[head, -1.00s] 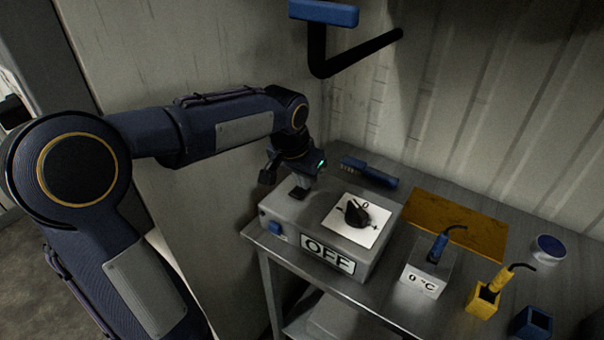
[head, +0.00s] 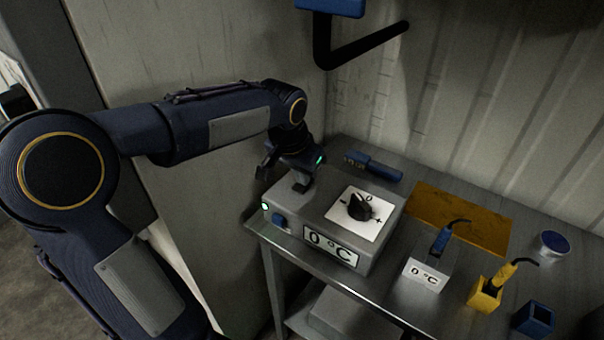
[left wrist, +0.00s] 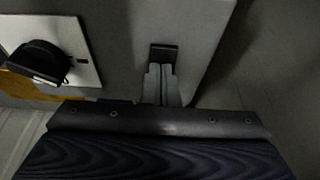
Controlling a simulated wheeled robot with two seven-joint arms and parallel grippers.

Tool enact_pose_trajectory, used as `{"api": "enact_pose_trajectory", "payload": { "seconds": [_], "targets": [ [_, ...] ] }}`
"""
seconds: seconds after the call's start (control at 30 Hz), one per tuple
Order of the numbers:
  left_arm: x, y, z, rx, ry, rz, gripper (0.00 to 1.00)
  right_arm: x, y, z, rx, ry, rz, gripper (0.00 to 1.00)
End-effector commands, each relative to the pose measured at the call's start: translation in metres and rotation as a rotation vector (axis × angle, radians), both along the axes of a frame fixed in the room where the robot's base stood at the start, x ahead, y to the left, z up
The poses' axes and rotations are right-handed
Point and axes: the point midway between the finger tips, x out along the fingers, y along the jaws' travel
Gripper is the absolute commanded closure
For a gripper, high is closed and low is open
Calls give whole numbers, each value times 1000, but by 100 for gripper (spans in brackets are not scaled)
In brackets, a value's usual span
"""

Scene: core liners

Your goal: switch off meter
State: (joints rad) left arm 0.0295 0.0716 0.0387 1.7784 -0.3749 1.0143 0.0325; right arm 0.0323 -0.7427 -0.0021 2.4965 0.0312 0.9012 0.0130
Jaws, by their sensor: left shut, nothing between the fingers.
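The meter (head: 371,257) is a grey box on the table's left end. Its front display (head: 333,246) reads "0 °C", and a small light (head: 265,206) glows at its front left. A black dial (head: 358,207) sits on a white plate on top. My left gripper (head: 303,186) is shut and empty at the meter's top left; I cannot tell whether it touches. In the left wrist view, its fingers (left wrist: 161,84) are together over the grey box, with the dial (left wrist: 40,62) at left. My right gripper is not in view.
Right of the meter stand a small grey block reading "0 °C" (head: 424,272), a yellow holder (head: 484,296) and a dark blue holder (head: 534,318). A brown board (head: 459,218), a blue tool (head: 374,168) and a round tin (head: 551,244) lie behind. Walls close off the left and back.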

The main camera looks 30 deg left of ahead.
Motion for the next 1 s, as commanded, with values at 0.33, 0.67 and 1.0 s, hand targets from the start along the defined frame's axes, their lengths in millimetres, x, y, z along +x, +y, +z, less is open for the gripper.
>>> {"api": "enact_pose_trajectory", "payload": {
  "seconds": [0.33,0.67,1.0],
  "targets": [
    [-3,2,62,0,-7,-1,100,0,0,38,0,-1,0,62],
    [-25,3,120,-1,-2,-2,100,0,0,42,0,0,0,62],
    [-30,4,131,0,2,-2,100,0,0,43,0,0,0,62]
  ]
}}
